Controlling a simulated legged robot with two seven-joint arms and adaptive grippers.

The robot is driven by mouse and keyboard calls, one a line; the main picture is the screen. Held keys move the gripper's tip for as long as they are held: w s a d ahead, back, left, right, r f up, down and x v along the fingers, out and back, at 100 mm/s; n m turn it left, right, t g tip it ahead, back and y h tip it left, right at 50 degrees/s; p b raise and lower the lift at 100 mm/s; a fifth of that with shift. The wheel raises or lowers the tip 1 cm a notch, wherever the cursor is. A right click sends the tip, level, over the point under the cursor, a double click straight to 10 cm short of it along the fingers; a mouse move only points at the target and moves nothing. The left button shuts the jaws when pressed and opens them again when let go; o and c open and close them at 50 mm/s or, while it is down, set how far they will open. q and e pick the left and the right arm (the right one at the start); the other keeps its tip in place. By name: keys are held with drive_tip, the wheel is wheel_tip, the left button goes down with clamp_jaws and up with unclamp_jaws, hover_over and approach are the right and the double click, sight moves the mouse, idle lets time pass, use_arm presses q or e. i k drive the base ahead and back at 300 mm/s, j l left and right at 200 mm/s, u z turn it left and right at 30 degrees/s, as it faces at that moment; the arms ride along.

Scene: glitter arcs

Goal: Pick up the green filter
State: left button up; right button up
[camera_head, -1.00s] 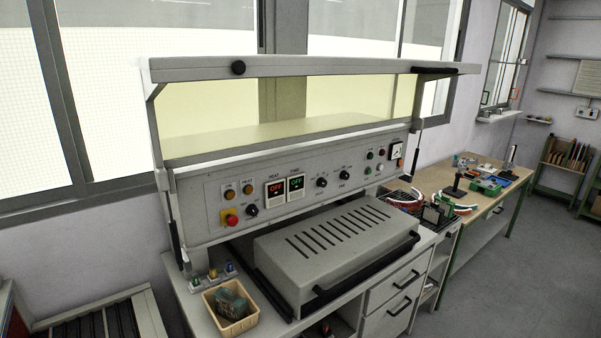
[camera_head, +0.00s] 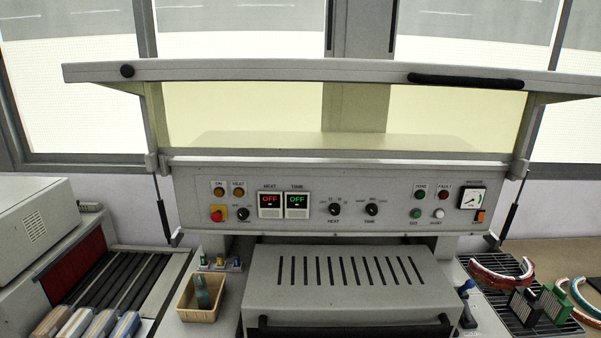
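A green block-like piece (camera_head: 553,303), which looks like the green filter, stands at the lower right on a dark slatted rack (camera_head: 490,297). A similar black piece (camera_head: 523,306) stands close to its left. Curved red-and-white (camera_head: 500,272) and coloured arcs (camera_head: 582,300) lie around them. A teal item (camera_head: 202,291) sits in a small beige bin (camera_head: 196,312) at the lower left. Neither of my grippers is in view.
A grey machine with a control panel (camera_head: 330,205) and a slotted lid with a black handle (camera_head: 345,328) fills the middle. A roller conveyor (camera_head: 115,285) and several blocks (camera_head: 85,325) are at the left. A brown bench top (camera_head: 560,258) is at the right.

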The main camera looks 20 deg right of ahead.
sight(557, 307)
drive_tip(key=l+u, duration=0.25)
drive_tip(key=l, duration=1.85)
drive_tip(key=l+z, duration=0.6)
drive_tip(key=l, duration=0.2)
